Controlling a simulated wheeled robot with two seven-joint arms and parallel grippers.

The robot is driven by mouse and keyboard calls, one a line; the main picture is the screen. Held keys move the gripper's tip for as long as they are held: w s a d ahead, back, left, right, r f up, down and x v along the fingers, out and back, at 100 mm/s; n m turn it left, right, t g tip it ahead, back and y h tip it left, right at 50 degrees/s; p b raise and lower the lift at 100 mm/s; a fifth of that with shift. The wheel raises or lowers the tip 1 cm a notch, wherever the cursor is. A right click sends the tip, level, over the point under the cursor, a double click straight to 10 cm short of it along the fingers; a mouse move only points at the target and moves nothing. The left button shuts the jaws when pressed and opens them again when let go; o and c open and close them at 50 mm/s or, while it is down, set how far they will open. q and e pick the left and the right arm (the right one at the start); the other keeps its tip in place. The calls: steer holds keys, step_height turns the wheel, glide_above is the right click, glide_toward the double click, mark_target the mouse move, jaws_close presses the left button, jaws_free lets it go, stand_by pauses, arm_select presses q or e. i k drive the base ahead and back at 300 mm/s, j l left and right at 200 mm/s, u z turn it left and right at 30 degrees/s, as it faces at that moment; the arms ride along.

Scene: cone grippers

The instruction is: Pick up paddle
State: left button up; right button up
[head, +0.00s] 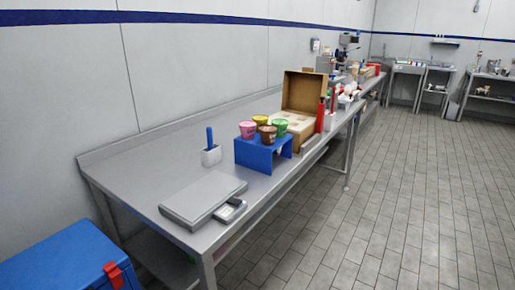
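A blue upright handle (210,137) sticks out of a small white holder (211,157) on the steel table (150,170). It may be the paddle; its lower part is hidden inside the holder. Neither of my grippers shows in the head view.
A flat grey scale-like device (203,197) lies at the table's near end. A blue stand (256,155) holds several coloured cups right of the holder. An open cardboard box (303,92) stands behind it. A blue cooler (62,262) is at lower left. The tiled floor (400,180) at right is clear.

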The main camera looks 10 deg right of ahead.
mark_target(208, 130)
steer(key=u, duration=2.85)
steer(key=z, duration=2.85)
steer(key=i+l+u, duration=0.2)
steer(key=l+u, duration=0.15)
steer(key=i+l+u, duration=0.1)
steer(key=l+u, duration=0.2)
steer(key=l, duration=0.25)
steer(key=i+l+u, duration=0.1)
steer(key=l+u, duration=0.25)
steer(key=l, duration=0.15)
steer(key=l+u, duration=0.35)
steer(key=l, duration=0.15)
steer(key=l+u, duration=0.3)
steer(key=l, duration=0.25)
steer(key=k+l+u, duration=0.15)
steer(key=l+u, duration=0.2)
steer(key=k+l+u, duration=0.2)
steer(key=l+u, duration=0.15)
steer(key=l, duration=0.25)
steer(key=k+l+u, duration=0.3)
steer(key=i+l, duration=0.1)
steer(key=l, duration=0.05)
